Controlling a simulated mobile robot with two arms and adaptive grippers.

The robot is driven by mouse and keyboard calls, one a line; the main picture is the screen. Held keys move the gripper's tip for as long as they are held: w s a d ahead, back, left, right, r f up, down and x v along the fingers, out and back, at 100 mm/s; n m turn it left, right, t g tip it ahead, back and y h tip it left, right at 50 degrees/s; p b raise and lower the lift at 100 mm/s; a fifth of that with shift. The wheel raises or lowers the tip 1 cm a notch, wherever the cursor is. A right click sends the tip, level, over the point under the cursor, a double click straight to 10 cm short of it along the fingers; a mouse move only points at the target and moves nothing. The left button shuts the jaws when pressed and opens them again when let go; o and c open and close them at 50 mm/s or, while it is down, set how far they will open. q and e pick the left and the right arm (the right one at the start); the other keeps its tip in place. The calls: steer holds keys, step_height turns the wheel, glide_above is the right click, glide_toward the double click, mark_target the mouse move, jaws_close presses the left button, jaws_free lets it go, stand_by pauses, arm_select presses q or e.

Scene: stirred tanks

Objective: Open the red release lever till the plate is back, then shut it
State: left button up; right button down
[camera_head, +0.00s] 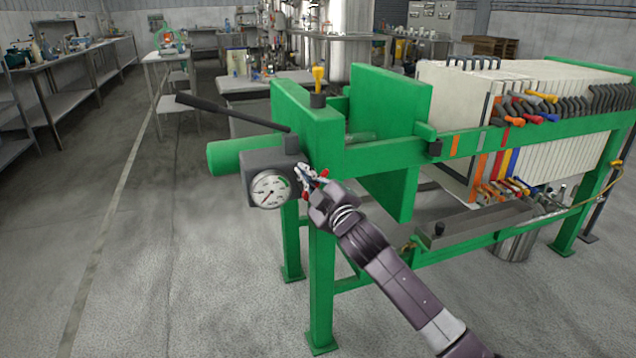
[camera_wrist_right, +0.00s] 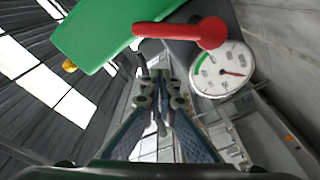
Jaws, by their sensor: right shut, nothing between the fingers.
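The red release lever (camera_wrist_right: 182,32) sits on the dark pump block beside the gauge. Its round hub is near the gauge and its arm points left in the right wrist view; in the head view my gripper mostly hides it. My right gripper (camera_head: 308,177) is close to the lever, by the right side of the block. In the right wrist view its fingers (camera_wrist_right: 158,80) are shut and empty, just below the lever; contact cannot be told. The green plate (camera_head: 390,125) stands between the green end frame (camera_head: 315,125) and the white plate pack (camera_head: 450,95), apart from the pack.
A round white gauge (camera_head: 270,190) faces front; its needle points lower left in the head view. A long black pump handle (camera_head: 230,112) slopes up to the left. The green rail (camera_head: 480,140) runs right. Open floor lies left of the press.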

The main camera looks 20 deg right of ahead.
arm_select(q)
steer(key=v, duration=0.2)
steer(key=shift+w+a+r+b, duration=0.1)
steer(key=shift+w+r+b, duration=0.05)
steer(key=shift+r+b, duration=0.2)
arm_select(e)
steer(key=d+f, duration=0.2)
steer(key=d, duration=0.1)
steer(key=shift+s+f, duration=0.2)
arm_select(q)
steer(key=shift+r, duration=0.1)
arm_select(e)
steer(key=shift+d, duration=0.1)
steer(key=m+p, duration=0.1)
steer(key=m, duration=0.1)
steer(key=d+f+m+p, duration=0.1)
steer(key=m, duration=0.1)
steer(key=d+m+h+p, duration=0.1)
steer(key=m, duration=0.2)
steer(key=shift+d+f+t, duration=0.2)
steer(key=shift+f+t, duration=0.1)
arm_select(q)
step_height(320, 180, down, 11)
steer(key=s, duration=0.1)
arm_select(e)
steer(key=shift+d+f+m, duration=0.2)
steer(key=shift+f+m, duration=0.05)
steer(key=shift+m, duration=0.55)
arm_select(q)
steer(key=shift+s, duration=0.1)
